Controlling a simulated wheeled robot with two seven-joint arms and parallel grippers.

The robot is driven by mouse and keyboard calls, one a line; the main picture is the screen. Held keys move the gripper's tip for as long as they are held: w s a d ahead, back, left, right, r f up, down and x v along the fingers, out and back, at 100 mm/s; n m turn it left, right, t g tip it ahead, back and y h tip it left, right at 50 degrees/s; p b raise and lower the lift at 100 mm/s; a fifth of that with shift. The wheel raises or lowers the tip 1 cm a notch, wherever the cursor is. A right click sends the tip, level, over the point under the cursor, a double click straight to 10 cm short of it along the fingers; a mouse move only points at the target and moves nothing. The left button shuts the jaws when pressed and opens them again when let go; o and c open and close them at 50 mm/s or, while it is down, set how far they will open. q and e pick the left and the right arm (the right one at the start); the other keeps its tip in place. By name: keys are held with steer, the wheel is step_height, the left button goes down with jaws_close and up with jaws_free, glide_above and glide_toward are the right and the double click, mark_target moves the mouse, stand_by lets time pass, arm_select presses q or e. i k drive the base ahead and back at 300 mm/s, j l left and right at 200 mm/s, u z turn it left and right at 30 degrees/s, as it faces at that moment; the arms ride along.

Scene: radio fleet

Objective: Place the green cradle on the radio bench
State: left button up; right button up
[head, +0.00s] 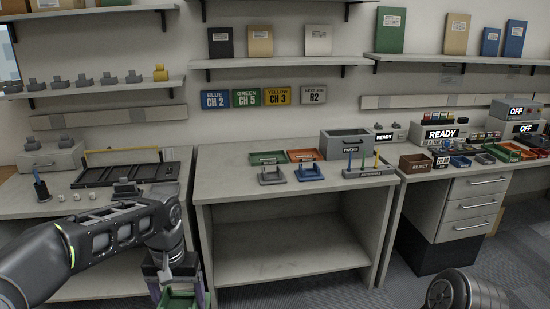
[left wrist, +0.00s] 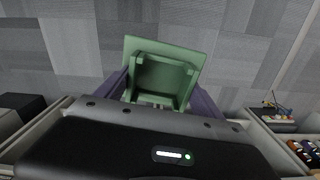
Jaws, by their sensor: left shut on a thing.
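The green cradle (head: 180,299) is at the bottom edge of the head view, partly cut off, held low in front of the benches. My left gripper (head: 177,284) is shut on it. In the left wrist view the green cradle (left wrist: 163,76) sits between the two purple-grey fingers, above patterned grey floor. The middle bench (head: 232,184), which looks like the radio bench, bears a grey cradle (head: 271,177) and a blue cradle (head: 309,172) side by side. The held cradle is in front of and below this bench top. My right gripper is out of view.
Behind the cradles are a green tray (head: 268,158), an orange tray (head: 302,156) and a grey packs box (head: 346,143). A holder with upright pens (head: 368,171) stands to the right. The middle bench's left and front top is bare. The left bench (head: 30,200) holds a black rack (head: 97,176).

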mark_target(226, 174)
steer(key=i+l, duration=0.15)
steer(key=i, duration=0.4)
steer(key=i+l, duration=0.1)
steer(key=i, duration=0.4)
steer(key=i+l, duration=0.15)
steer(key=i, duration=1.5)
steer(key=z, duration=0.35)
